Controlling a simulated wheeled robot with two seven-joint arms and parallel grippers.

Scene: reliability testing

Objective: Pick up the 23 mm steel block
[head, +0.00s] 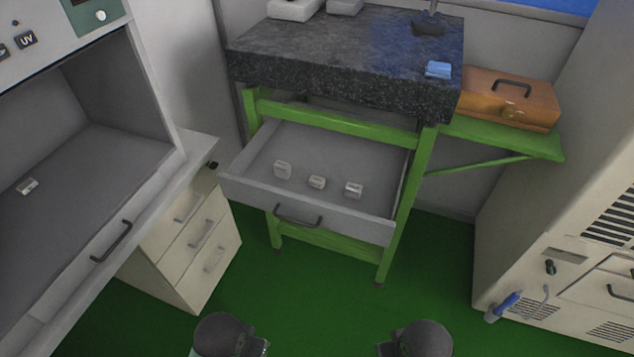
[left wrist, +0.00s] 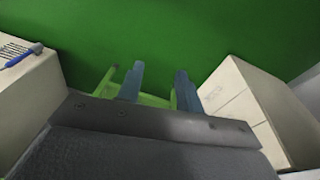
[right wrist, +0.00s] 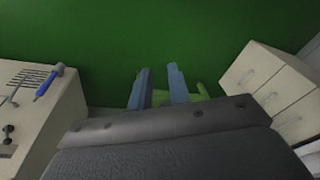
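Three small pale metallic blocks lie apart in the open grey drawer: a left block (head: 283,170), a middle block (head: 317,182) and a right block (head: 353,190). Their markings are too small to read, so I cannot tell which is 23 mm. The drawer (head: 245,187) is pulled out under a dark stone slab. My left gripper (left wrist: 160,69) is open and empty, its two blue-grey fingers apart in the left wrist view. My right gripper (right wrist: 158,68) is open and empty in the right wrist view. Neither is near the blocks; the head view does not show their fingers clearly.
The granite slab (head: 345,50) on a green frame (head: 425,160) overhangs the drawer's back. A wooden case (head: 508,97) sits right on a green shelf. A cabinet (head: 110,165) at left holds a small pale item (head: 28,186). The green floor (head: 320,315) in front is clear.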

